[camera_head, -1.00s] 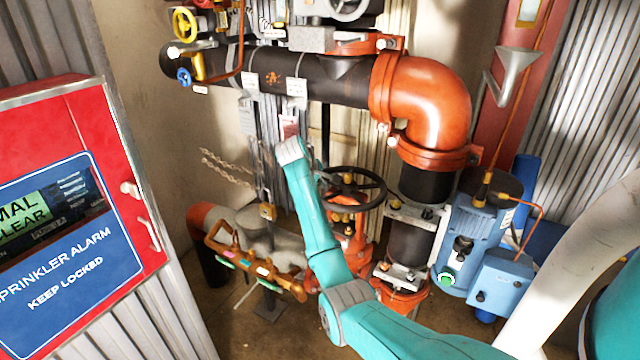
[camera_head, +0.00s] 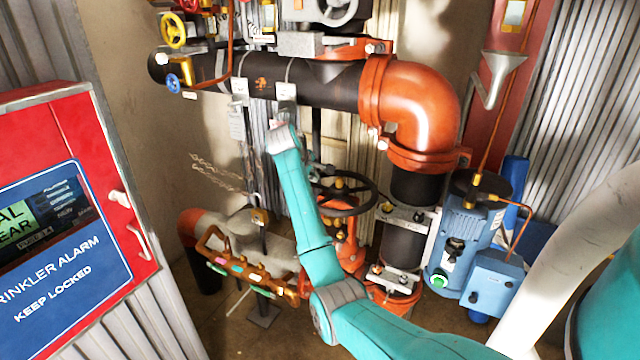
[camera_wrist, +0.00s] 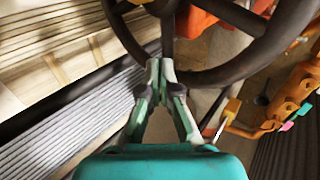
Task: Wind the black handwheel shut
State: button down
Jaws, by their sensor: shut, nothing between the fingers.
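The black handwheel (camera_head: 374,193) sits on an orange valve body (camera_head: 350,250) in the middle of the head view, partly hidden behind my teal arm. In the wrist view the thick black rim (camera_wrist: 262,52) and a spoke cross the top. My gripper (camera_wrist: 165,72) is shut and empty, its fingertips together at the inner side of the rim, where rim and spoke meet. I cannot tell whether the fingertips touch the wheel. In the head view my gripper is mostly hidden behind my arm.
A red sprinkler alarm cabinet (camera_head: 60,200) stands at left. A black pipe with an orange elbow (camera_head: 415,100) runs above the wheel. A blue pump (camera_head: 462,240) stands at right. An orange manifold (camera_head: 240,270) with coloured tags lies left of the valve.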

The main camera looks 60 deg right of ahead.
jog(key=s+a, duration=0.4)
jog(key=s, duration=0.5)
notch_tip(320, 180, down, 5)
jog(key=w+d, duration=0.4)
jog(key=w, duration=0.6)
jog(key=shift+w+f, duration=0.2)
jog(key=shift+f, duration=0.1)
jog(key=shift+a, duration=0.15)
jog(key=shift+s+r, duration=0.2)
jog(key=shift+r, duration=2.6)
